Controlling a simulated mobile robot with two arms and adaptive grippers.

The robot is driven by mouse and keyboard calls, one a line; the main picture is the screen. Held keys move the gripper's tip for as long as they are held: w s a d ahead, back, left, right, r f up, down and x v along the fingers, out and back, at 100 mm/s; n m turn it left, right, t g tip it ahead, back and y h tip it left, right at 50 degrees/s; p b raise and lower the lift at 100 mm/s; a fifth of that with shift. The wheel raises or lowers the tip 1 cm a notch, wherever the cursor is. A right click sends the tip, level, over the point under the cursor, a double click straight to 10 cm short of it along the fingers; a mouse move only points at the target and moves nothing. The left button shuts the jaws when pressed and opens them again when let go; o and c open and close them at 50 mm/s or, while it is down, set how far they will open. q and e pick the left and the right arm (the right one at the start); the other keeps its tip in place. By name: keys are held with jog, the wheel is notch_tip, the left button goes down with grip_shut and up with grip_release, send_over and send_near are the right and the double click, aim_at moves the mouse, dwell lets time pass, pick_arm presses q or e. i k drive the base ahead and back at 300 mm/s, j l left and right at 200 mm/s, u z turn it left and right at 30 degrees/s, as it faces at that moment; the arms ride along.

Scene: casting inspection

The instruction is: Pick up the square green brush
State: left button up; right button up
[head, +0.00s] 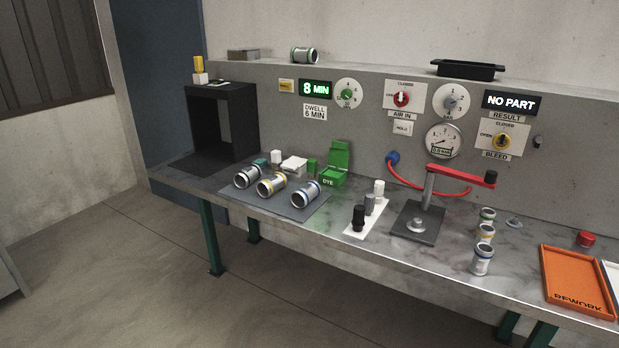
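A small teal-green piece (260,162) lies farther left, partly hidden behind the metal cylinders. Neither of my grippers is in view.
Three metal cylinders (271,185) lie on a grey mat (300,210) in front of the green things. A dark open booth (222,125) is at left. A clamp with a red lever (460,175), several upright parts and an orange REWORK tray (578,280) are at right.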

aim_at(311, 172)
jog(key=i+j+z, duration=0.1)
jog(key=z, duration=0.55)
jog(key=i+j+z, duration=0.3)
jog(key=j, duration=0.3)
jog(key=j+z, duration=0.25)
jog(key=j, duration=0.35)
jog(key=j+z, duration=0.3)
jog(key=j, duration=0.4)
